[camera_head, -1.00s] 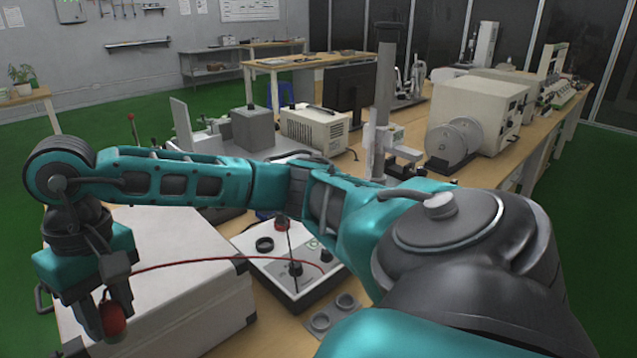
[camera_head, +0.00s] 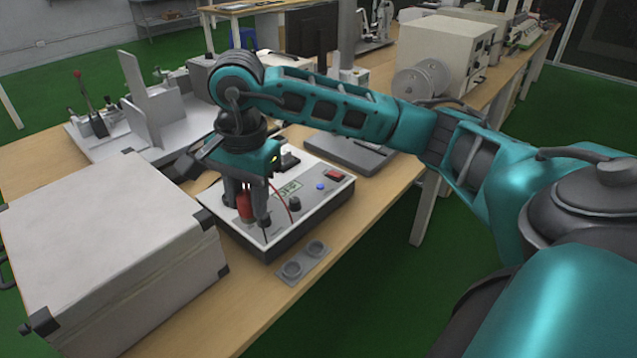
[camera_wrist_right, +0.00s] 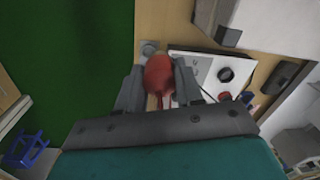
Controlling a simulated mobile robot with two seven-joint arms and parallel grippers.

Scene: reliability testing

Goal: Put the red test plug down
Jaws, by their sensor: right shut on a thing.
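My right gripper (camera_head: 246,212) is shut on the red test plug (camera_head: 245,206), which hangs between the two fingers. In the head view they overlap the left end of the tester box (camera_head: 322,200), a white-topped panel with a red switch, blue light and black knob. In the right wrist view the plug (camera_wrist_right: 158,74) shows between the fingers, beside the tester's panel (camera_wrist_right: 198,65). A thin red lead (camera_head: 279,194) shows beside the gripper. The plug's height above the surface is hard to tell. My left gripper is not in view.
A grey two-cup holder (camera_head: 303,262) lies on the wooden table in front of the tester. A large white case (camera_head: 110,235) stands left. A grey fixture with upright plates (camera_head: 150,100) and a flat dark tray (camera_head: 350,153) are behind. Bare tabletop (camera_head: 215,315) shows at the front edge.

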